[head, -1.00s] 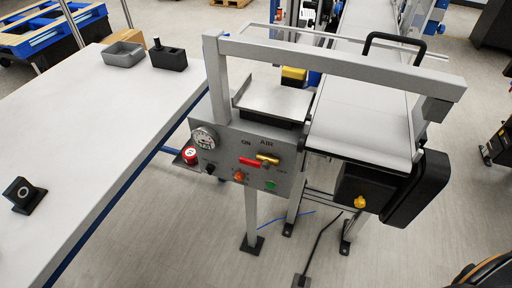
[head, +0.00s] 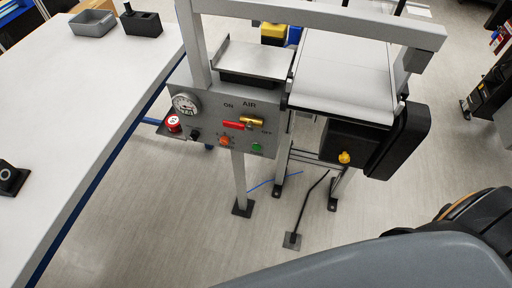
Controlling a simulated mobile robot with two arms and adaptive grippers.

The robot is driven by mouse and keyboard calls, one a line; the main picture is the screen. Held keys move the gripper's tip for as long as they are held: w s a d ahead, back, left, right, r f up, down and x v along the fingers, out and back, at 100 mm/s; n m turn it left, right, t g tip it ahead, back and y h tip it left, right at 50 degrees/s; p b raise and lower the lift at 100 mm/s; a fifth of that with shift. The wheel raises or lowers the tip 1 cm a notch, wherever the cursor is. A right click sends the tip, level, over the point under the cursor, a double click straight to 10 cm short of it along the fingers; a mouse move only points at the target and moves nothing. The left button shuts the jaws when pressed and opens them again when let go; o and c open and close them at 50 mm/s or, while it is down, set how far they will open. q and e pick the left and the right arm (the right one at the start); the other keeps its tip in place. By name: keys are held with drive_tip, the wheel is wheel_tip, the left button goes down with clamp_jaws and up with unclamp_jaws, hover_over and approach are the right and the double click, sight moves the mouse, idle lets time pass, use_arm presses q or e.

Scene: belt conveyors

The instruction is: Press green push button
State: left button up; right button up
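The green push button (head: 257,148) is at the lower right of a grey control panel (head: 208,138) on the conveyor frame. An orange knob (head: 225,141) sits to its left. A red lever (head: 233,125) and a brass valve (head: 252,121) are above it. A gauge (head: 186,104), a red knob (head: 174,123) and a black knob (head: 195,135) are on the panel's left side. A grey and black arm part of mine fills the lower right, well apart from the panel. Neither gripper shows in the head view.
A white table (head: 90,125) takes up the left, with a grey bin (head: 93,23) and a black block (head: 141,24) on it. A conveyor belt (head: 345,75) with a black motor housing (head: 400,142) is right of the panel.

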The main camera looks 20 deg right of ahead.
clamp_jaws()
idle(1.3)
